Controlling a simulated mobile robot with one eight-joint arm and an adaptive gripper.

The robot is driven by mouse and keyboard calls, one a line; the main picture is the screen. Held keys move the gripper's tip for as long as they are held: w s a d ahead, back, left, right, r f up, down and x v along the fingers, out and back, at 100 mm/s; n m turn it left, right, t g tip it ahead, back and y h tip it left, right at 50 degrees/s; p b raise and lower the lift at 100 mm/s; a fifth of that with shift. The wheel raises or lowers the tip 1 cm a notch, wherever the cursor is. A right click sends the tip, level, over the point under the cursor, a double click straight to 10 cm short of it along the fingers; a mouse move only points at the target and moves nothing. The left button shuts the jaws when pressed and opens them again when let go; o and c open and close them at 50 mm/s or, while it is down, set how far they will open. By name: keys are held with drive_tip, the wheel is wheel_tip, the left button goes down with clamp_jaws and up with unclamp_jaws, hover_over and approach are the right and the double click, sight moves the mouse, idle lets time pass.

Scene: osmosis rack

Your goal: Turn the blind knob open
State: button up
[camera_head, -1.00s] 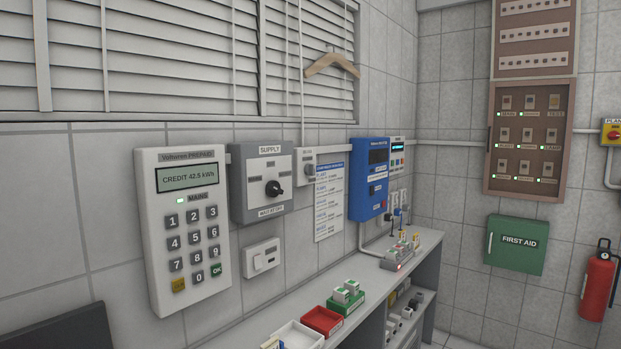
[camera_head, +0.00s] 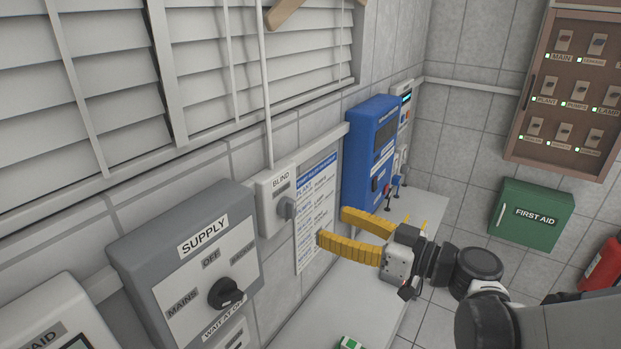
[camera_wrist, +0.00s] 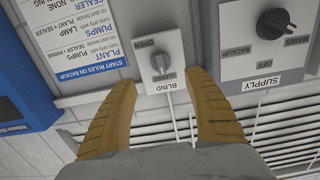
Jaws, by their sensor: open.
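The blind knob (camera_head: 286,209) is a small grey knob on a pale wall plate labelled BLIND (camera_head: 272,200), below the slatted blind. In the wrist view, which is upside down, the knob (camera_wrist: 160,63) shows near the centre, with OPEN and CLOSED lettering by it. I cannot tell clearly which mark it points at. My gripper (camera_head: 332,226) has two long yellow fingers, spread apart and empty. It is to the right of the knob in the head view, its fingertips facing the wall. In the wrist view the fingers (camera_wrist: 162,80) lie either side of the plate, apparently short of the knob.
The grey SUPPLY box (camera_head: 190,262) with its black knob is left of the blind plate. A printed rules sheet (camera_head: 316,205) and a blue meter (camera_head: 371,155) are to the right. A shelf top (camera_head: 345,300) runs below. The blind (camera_head: 70,100) and its cord hang above.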

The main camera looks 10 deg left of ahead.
sight(294, 206)
drive_tip(key=x, duration=0.6)
drive_tip(key=r+x, duration=0.1)
drive_tip(key=x, duration=0.2)
drive_tip(key=shift+a+r, duration=0.1)
drive_tip(key=shift+a, duration=0.3)
drive_tip(key=shift+w+a, duration=0.25)
drive_tip(key=shift+a, duration=0.15)
drive_tip(key=shift+d, duration=0.1)
drive_tip(key=c, duration=1.2)
drive_tip(key=shift+c, duration=0.4)
